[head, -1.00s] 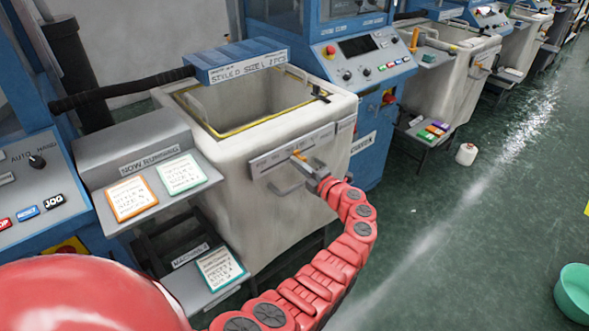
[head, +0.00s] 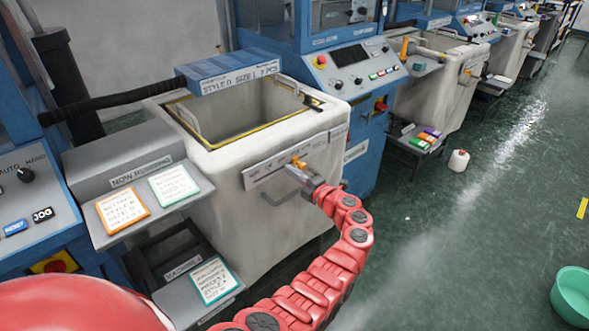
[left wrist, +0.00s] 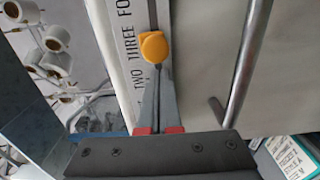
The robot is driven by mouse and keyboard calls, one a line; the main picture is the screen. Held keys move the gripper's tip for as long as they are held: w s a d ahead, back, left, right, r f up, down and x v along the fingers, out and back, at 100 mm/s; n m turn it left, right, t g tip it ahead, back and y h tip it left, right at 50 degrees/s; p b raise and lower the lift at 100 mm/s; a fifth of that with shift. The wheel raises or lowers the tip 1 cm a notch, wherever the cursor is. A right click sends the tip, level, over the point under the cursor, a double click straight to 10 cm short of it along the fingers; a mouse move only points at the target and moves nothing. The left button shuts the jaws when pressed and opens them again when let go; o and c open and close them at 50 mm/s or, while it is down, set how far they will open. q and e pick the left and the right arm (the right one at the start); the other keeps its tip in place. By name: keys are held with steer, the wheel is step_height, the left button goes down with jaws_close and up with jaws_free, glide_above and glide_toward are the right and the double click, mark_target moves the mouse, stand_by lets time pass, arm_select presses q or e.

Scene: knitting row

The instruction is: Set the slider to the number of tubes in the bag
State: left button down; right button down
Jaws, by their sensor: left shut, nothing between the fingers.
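The bag (head: 225,200) is a large cream bin with an open top and a yellow-lined rim. I see no tubes in the part of its inside that shows; its bottom is hidden. The slider's orange knob (head: 298,161) sits on a lettered strip (head: 262,173) on the bag's front. In the left wrist view the knob (left wrist: 153,47) is beside the word THREE, with TWO nearer to me. My left gripper (head: 304,170) is shut and empty, its fingertips (left wrist: 158,70) right at the knob; whether they touch it I cannot tell. My right gripper is not in view.
A grey metal handle (left wrist: 243,65) runs beside the strip. A shelf with an orange-framed card (head: 122,211) and a green-framed card (head: 174,184) stands left of the bag. Blue machines line the back. A green basin (head: 575,296) stands on the open floor at right.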

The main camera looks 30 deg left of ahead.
arm_select(q)
steer(key=p+v, duration=0.1)
steer(key=v, duration=0.7)
steer(key=shift+s, duration=0.1)
stand_by(0.4)
